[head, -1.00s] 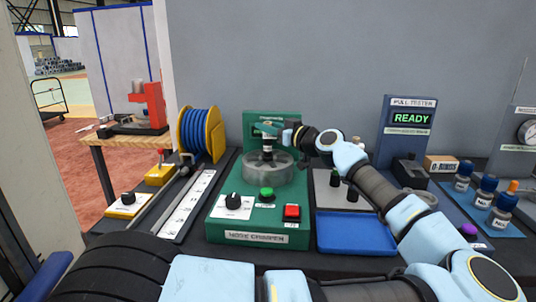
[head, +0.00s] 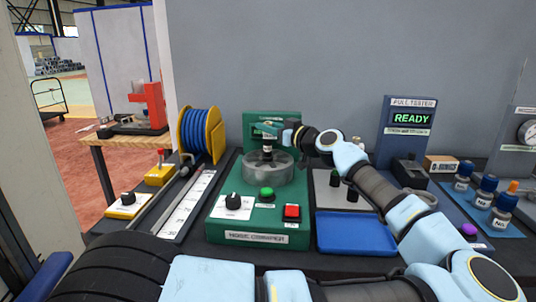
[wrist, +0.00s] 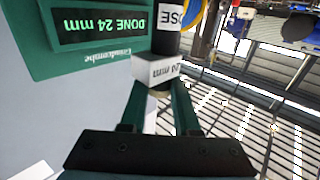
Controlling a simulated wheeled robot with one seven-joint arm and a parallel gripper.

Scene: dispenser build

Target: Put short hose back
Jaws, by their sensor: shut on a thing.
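My gripper (head: 269,129) is at the green hose crimper (head: 225,232), above its round grey die ring (head: 268,175). In the wrist view the green fingers (wrist: 159,93) are shut on the short hose, at its pale end piece marked "24 mm" (wrist: 160,70). The black part of the hose (wrist: 166,43) carries a white label reading "OSE", its start cut off or turned away. In the head view the hose (head: 267,151) stands roughly upright over the ring's middle; I cannot tell whether its lower end touches. The crimper screen (wrist: 103,22) reads "DONE 24 mm".
A blue tray (head: 356,236) and a grey plate with dark pegs (head: 337,190) lie right of the crimper. A blue hose reel (head: 197,134) and a ruler strip (head: 187,205) are left. The pull tester (head: 408,125) reads "READY". Small bottles (head: 484,190) stand far right.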

